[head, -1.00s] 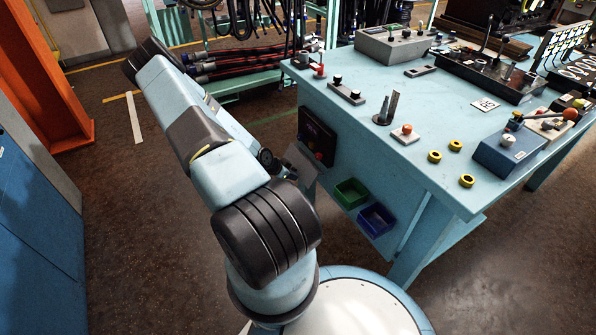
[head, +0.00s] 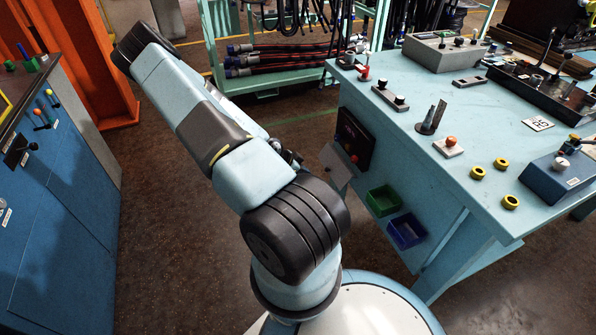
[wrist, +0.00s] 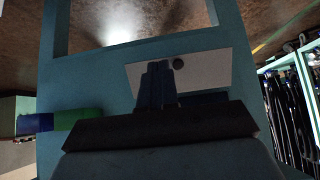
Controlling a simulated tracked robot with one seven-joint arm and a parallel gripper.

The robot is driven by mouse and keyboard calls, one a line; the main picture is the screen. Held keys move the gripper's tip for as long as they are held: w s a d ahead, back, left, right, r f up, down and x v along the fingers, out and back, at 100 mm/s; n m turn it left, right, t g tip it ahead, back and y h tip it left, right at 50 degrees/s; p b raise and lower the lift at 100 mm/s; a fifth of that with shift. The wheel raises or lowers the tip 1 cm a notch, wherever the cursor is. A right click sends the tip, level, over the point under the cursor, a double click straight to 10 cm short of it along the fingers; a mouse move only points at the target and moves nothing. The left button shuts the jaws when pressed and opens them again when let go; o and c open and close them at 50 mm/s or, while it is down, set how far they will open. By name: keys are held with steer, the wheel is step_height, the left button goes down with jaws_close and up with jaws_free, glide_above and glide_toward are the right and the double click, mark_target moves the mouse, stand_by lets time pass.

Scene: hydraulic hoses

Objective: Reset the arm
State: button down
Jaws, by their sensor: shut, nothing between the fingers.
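My gripper (wrist: 158,86) shows in the wrist view with its dark fingers together and nothing between them. It points at the light blue side of the workbench, in front of a pale plate (wrist: 208,70) with a dark round knob. I cannot tell the gap between fingers and plate. In the head view my arm is bent, with its elbow raised to the upper left. The gripper itself is mostly hidden behind my arm there.
The workbench (head: 425,150) stands close on the right, with a green bin (head: 383,201) and a blue bin (head: 406,231) on its side. A blue cabinet (head: 60,215) is at left. A hose rack (head: 280,60) stands behind. Brown floor is open between cabinet and arm.

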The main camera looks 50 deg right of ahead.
steer(key=shift+w+a+r, duration=0.25)
steer(key=shift+a+r, duration=0.15)
steer(key=shift+a, duration=0.15)
steer(key=shift+w+a+r, duration=0.25)
steer(key=shift+a+r, duration=0.15)
steer(key=shift+a, duration=0.15)
